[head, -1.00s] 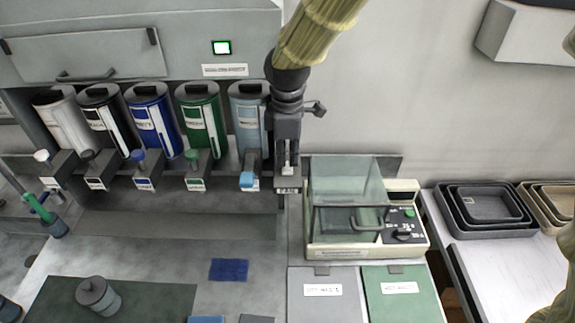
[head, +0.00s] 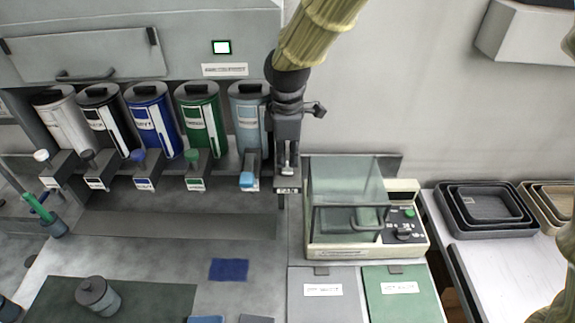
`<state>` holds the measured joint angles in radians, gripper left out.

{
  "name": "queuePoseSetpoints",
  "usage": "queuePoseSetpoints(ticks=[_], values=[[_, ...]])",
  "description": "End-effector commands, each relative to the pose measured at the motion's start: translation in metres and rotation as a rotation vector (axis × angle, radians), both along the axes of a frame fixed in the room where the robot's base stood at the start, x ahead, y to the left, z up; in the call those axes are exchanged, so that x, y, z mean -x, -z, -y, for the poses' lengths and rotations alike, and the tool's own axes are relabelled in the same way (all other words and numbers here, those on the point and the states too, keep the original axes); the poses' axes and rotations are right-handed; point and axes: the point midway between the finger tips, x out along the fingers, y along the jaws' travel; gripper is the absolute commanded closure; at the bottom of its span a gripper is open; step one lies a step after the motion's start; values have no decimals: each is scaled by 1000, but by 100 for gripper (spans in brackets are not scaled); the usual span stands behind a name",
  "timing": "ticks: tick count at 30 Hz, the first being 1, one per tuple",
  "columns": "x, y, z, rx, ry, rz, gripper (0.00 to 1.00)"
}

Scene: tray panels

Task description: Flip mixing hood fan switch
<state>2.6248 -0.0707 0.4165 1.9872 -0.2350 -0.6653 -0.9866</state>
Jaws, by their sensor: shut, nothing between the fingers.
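My gripper (head: 287,172) hangs pointing down directly above this plate in the picture, shut and empty. The switch lever is not clearly distinguishable, and I cannot tell whether the fingertips touch it.
Several paint canisters with spouts (head: 200,125) stand in a row left of my gripper. A glass-lidded machine (head: 402,238) stands close on the right. Nested dark trays (head: 486,206) lie further right. A grey jar (head: 98,295) stands front left. The counter's middle is mostly clear.

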Motion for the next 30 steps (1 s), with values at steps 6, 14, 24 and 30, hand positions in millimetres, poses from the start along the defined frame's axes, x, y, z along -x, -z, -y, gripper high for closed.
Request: queuePoseSetpoints(ticks=[6,14,24,30], values=[[0,3,0,0,0,0,100],[0,6,0,0,0,0,100],[0,10,0,0,0,0,100],[0,12,0,0,0,0,100]])
